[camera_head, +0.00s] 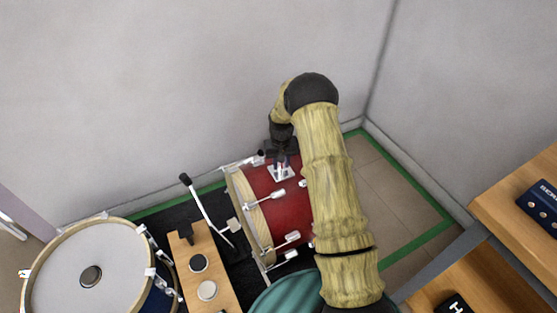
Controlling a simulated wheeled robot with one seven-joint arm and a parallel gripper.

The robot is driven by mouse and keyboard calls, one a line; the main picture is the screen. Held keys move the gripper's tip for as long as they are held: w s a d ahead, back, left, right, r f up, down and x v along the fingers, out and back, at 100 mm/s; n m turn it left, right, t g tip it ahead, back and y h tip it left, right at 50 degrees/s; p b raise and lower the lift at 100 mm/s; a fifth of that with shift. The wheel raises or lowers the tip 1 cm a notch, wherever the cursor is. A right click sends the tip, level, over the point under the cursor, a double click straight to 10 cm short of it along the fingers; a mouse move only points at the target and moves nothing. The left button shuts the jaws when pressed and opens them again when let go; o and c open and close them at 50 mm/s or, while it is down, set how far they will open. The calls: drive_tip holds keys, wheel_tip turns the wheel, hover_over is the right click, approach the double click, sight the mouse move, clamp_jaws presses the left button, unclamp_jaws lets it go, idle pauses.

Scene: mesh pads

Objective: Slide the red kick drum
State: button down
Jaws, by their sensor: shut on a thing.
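The red kick drum (289,213) lies on its side on a black mat in the middle of the head view, with a pale wooden hoop and silver lugs at its left end. My gripper (281,169) is at the top of the drum's shell, at the silver bracket there, and is shut on part of the drum. The exact grip is small and partly dark. My arm hides the right part of the drum.
A blue drum with a white head (68,262) stands at the lower left. A wooden board (206,270) and a pedal beater (204,204) are left of the kick drum. A teal round seat (286,295) is in front. Wooden shelves (490,265) stand right. Tiled floor right of the drum is clear, with walls behind.

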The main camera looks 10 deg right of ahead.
drive_tip(key=shift+a, duration=0.25)
drive_tip(key=c, duration=1.1)
unclamp_jaws()
drive_tip(key=shift+d, duration=0.1)
drive_tip(key=shift+r, duration=0.1)
wheel_tip(320, 180, up, 17)
drive_tip(key=p, duration=0.4)
drive_tip(key=shift+p, duration=0.4)
drive_tip(key=shift+r, duration=0.1)
